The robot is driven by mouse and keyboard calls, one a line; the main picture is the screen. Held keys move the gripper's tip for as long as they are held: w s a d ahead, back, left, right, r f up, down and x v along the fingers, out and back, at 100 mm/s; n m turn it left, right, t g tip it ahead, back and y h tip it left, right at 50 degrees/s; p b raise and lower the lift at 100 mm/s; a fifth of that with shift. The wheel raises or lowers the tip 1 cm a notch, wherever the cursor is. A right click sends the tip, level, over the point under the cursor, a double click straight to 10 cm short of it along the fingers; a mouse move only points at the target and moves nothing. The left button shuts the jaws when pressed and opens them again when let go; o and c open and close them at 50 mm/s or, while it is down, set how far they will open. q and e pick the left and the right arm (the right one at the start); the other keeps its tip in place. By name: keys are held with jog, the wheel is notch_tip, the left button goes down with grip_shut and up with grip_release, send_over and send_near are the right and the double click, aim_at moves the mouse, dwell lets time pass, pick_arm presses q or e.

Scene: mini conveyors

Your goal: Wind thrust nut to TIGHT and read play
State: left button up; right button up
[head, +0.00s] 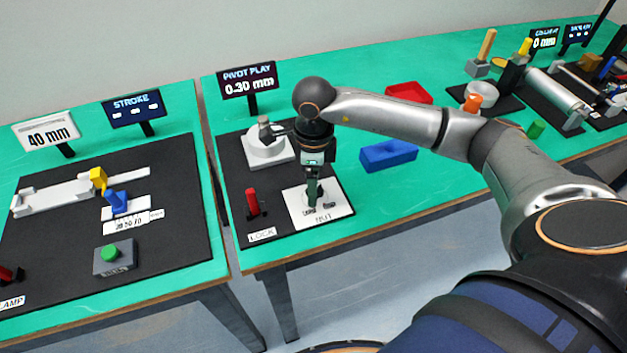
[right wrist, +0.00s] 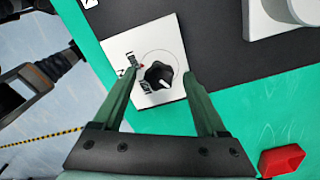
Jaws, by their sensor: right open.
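The thrust nut is a black knob (right wrist: 157,74) with a white pointer mark, on a white plate (head: 335,198) labelled NUT. In the right wrist view the mark points toward the lower right. My right gripper (head: 313,205) points down over the plate and hides most of the knob in the head view. In the right wrist view its green fingers (right wrist: 160,78) are open, one on each side of the knob; contact is unclear. The PIVOT PLAY display (head: 247,82) reads 0.30 mm.
A red LOCK lever (head: 252,202) stands upright left of the plate. A white round pivot fixture (head: 265,150) is behind it. A blue tray (head: 388,155) and a red tray (head: 410,93) lie to the right. The STROKE station (head: 115,200) is on the separate left table.

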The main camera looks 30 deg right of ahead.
jog(key=shift+c, duration=0.4)
grip_shut()
